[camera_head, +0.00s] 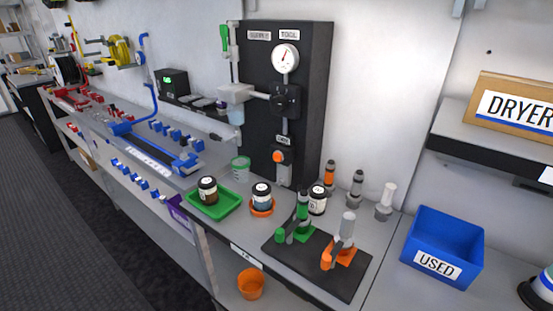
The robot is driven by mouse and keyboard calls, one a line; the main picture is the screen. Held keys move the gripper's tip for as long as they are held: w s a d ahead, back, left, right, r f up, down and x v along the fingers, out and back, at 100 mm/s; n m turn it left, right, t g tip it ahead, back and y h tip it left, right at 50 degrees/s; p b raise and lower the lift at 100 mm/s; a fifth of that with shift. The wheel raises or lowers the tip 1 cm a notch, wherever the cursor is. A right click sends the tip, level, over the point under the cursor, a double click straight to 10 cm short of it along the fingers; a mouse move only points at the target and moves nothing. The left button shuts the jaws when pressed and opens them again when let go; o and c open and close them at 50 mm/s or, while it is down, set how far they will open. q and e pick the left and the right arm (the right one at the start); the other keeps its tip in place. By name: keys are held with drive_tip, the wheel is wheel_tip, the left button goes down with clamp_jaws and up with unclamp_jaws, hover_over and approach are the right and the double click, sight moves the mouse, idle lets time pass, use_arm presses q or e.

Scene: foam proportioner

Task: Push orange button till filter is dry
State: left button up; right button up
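Higher on the panel are a white dial gauge (285,57) and a black fitting on a grey pipe. A white housing with a pale translucent cup (236,113) hangs at the panel's left; I cannot tell if this is the filter or whether it is wet. Neither of my grippers shows in this view, and nothing touches the button.
On the bench before the panel stand a green tray (213,206) with a dark jar, more jars, and a black mat (318,262) with green and orange stands. A blue USED bin (442,246) is right, below a shelf with a DRYER sign (516,106). Blue clamps line the left bench.

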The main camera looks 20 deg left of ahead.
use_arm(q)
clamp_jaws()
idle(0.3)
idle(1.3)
